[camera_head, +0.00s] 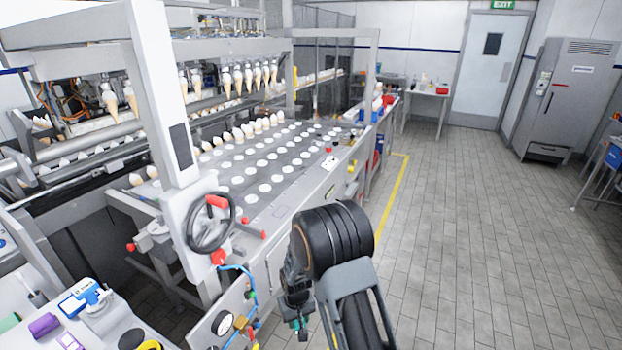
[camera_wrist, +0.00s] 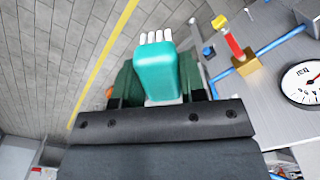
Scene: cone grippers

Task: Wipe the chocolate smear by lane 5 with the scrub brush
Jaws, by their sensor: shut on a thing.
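My gripper (camera_head: 299,326) is low in front of the machine's right side panel in the head view. In the wrist view it is shut on the scrub brush (camera_wrist: 155,75), a teal block with white bristles pointing away from the gripper. The lane plate (camera_head: 262,180) of the cone machine has rows of round white pockets, with several cones standing along its far left side. The plate lies up and left of my gripper, apart from it. I cannot make out the chocolate smear or lane numbers.
A handwheel (camera_head: 211,222) with red knobs sticks out left of my arm. A pressure gauge (camera_wrist: 302,82) and a brass valve with a red handle (camera_wrist: 238,50) are close on the right in the wrist view. Tiled floor (camera_head: 470,240) to the right is clear.

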